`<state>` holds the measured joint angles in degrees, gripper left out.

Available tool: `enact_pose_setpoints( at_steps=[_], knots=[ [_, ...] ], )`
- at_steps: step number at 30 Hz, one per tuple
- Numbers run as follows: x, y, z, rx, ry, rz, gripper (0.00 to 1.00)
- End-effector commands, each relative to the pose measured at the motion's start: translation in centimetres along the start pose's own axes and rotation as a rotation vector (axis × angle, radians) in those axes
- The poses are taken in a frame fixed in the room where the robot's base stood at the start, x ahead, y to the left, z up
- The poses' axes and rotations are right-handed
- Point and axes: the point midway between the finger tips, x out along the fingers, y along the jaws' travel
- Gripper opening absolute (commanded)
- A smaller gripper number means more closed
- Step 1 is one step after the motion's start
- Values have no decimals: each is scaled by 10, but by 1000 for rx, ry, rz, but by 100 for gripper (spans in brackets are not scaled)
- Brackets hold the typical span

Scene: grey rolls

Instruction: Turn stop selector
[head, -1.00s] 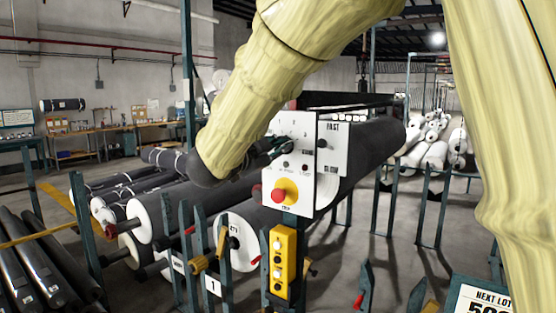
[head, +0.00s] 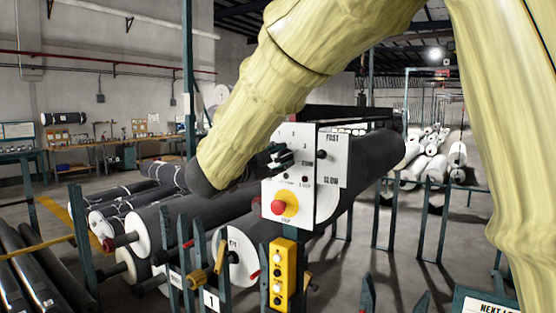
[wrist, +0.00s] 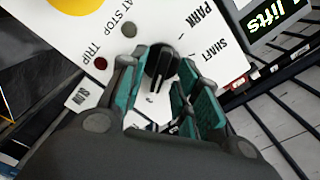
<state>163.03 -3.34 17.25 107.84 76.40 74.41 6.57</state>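The white control panel (head: 310,205) faces me in the head view. A black rotary knob (wrist: 160,66) on it shows in the wrist view, beside the printed words PARK and SHAFT. My gripper (wrist: 165,88) has its two teal-padded fingers on either side of this knob. A narrow gap shows on the left of the knob; the right finger is close to it, and I cannot tell whether it touches. In the head view my gripper (head: 282,158) is at the panel's upper left and hides the knob.
A red stop button on a yellow base (head: 284,205) sits low on the panel. Another black knob (head: 322,155) lies between FAST and SLOW. A yellow button box (head: 282,272) hangs below. Dark rolls (head: 180,218) and green posts (head: 172,240) stand around.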

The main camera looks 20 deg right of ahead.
Motion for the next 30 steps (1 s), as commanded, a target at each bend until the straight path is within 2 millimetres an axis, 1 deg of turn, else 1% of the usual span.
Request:
enact_pose_setpoints(
  at_steps=[5, 8, 10, 14, 21, 24, 27, 30],
  knots=[
    [-1, 0, 0, 0, 0, 0, 32],
    [-6, 0, 0, 0, -1, -1, 32],
    [-13, -1, 0, 0, -1, -2, 32],
    [-33, 0, 0, -1, -1, -2, 32],
    [-77, -1, 0, 0, -1, -2, 32],
    [-93, 0, 0, -1, 0, -2, 32],
    [-105, 0, 0, 1, 0, -1, 32],
    [-113, 0, 0, 1, 0, 0, 32]
  ],
)
